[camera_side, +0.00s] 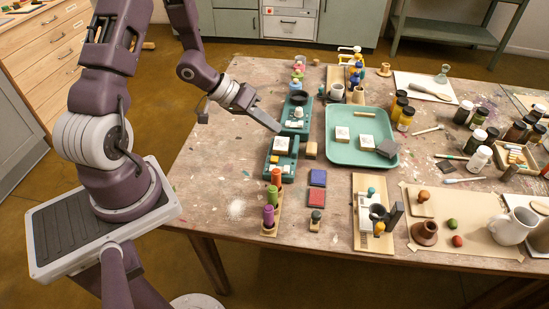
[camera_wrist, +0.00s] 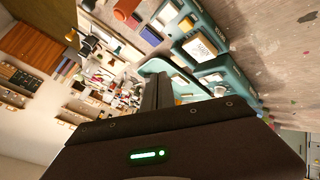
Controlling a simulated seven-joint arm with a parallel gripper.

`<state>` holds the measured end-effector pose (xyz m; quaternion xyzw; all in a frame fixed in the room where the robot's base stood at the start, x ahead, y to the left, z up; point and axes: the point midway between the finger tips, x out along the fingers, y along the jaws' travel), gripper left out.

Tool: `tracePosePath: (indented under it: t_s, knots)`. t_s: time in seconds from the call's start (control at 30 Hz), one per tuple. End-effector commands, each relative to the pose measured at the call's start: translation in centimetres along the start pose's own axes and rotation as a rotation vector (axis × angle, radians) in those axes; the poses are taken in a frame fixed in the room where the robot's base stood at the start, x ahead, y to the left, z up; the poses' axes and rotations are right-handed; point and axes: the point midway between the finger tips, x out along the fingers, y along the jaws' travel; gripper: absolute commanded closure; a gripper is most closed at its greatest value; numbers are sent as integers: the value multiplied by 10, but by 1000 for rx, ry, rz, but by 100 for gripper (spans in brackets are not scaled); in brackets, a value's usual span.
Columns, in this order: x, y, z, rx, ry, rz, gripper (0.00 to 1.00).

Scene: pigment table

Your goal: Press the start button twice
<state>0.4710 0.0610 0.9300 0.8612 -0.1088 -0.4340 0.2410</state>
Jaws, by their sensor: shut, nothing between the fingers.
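My gripper (camera_side: 277,129) is shut and empty. In the side view its fingertips hang over or just beside the gap between two teal devices. The far teal device (camera_side: 285,128) carries a dark round dish and white parts. The near teal device (camera_side: 290,169) carries a white block (camera_side: 282,144) with dark print and small pale parts. I cannot tell which part is the start button, or whether the fingertips touch anything. In the wrist view the shut fingers (camera_wrist: 157,90) point toward the table, with a teal device (camera_wrist: 228,70) and its printed block (camera_wrist: 203,46) beside them.
A teal tray (camera_side: 335,159) with pale blocks lies right of the devices. A rack of coloured cylinders (camera_side: 269,232), a blue pad (camera_side: 318,177) and a red pad (camera_side: 316,198) are nearer. Jars (camera_side: 398,104) stand farther right. The table's left side is clear.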

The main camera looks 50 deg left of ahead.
Motion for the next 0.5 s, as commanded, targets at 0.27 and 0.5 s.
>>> tracePosePath:
  t_s: [0.27, 0.5]
  knots:
    - [27, -19, 20, -3, -4, 0, 100]
    - [49, -36, 36, -1, -3, -2, 100]
